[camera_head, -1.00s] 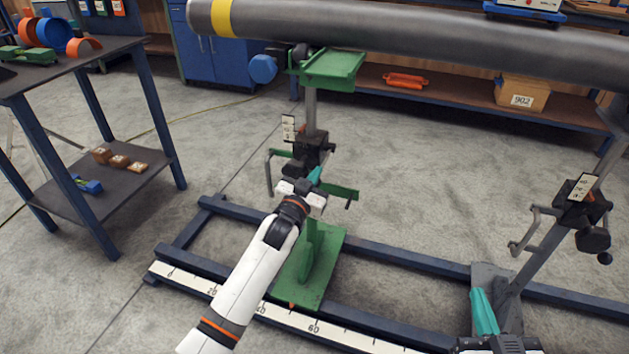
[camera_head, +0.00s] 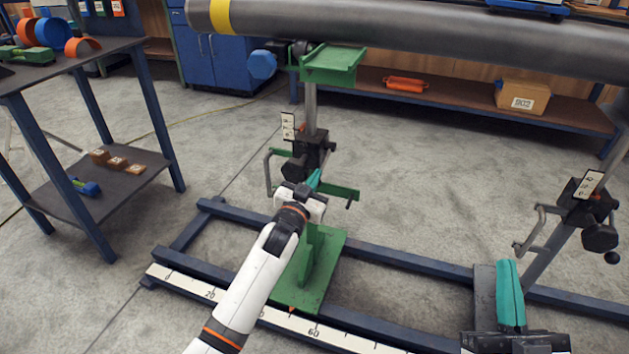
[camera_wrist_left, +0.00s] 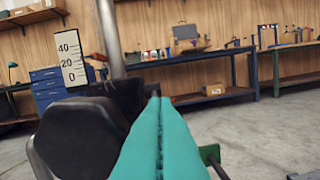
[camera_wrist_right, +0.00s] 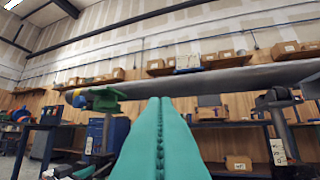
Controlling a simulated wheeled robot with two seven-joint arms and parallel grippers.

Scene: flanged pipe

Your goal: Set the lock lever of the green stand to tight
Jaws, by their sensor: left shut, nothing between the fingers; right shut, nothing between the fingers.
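The green stand (camera_head: 311,270) stands on the blue rail frame, its green cradle (camera_head: 332,64) under the grey pipe (camera_head: 400,30). Its black clamp block (camera_head: 310,152) sits on the post, with dark knobs and a crank beside it. My left gripper (camera_head: 314,180) is shut and empty just in front of the clamp block. In the left wrist view its teal fingers (camera_wrist_left: 160,140) point at the black block (camera_wrist_left: 115,100); contact cannot be told. My right gripper (camera_head: 509,290) is shut and empty in front of the other stand.
The other stand's clamp (camera_head: 580,205) is at the right, its crank reaching left. A ruler strip (camera_head: 270,315) runs along the front rail. A dark side table (camera_head: 80,60) with several parts stands at the left. Floor between the stands is open.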

